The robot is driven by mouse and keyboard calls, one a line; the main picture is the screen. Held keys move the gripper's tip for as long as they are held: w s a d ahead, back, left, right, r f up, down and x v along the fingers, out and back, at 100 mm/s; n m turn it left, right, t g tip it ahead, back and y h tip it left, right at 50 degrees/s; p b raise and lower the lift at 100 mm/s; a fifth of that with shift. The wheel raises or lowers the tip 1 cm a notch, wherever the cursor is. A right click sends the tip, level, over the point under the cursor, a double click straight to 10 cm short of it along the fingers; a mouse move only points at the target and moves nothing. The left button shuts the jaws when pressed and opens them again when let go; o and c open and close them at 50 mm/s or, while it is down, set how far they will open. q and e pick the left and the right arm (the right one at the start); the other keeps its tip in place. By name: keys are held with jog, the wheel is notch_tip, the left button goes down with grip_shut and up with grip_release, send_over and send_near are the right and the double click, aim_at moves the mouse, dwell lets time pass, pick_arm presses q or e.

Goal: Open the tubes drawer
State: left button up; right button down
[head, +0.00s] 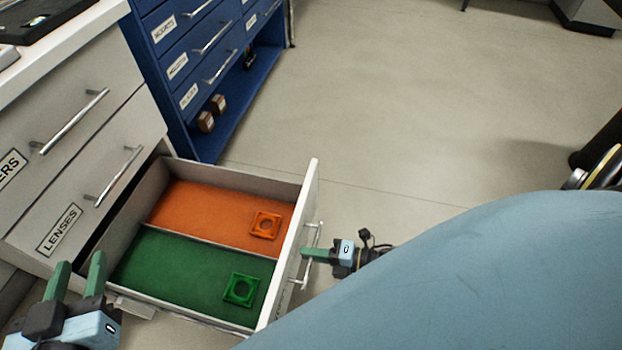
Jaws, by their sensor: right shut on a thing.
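A drawer (309,188) below the LENSES drawer (80,210) stands pulled out; its label is hidden from this side. Inside are an orange compartment (200,210) with an orange square frame (265,225) and a green compartment (175,270) with a green square frame (240,289). My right gripper (310,254) is shut on the bar handle (319,236) on the outside of the drawer front. My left gripper (79,263) is at the lower left near the cabinet, its two green fingers apart with nothing between them.
Another closed drawer (100,80) with a bar handle is above LENSES, under a white benchtop (70,35). A blue cabinet (190,60) with labelled drawers and small brown items (206,121) on its low shelf stands behind. The floor (420,120) beyond the drawer is clear.

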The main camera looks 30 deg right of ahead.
jog(key=c, duration=1.7)
grip_release()
jog(key=shift+s+d, duration=0.1)
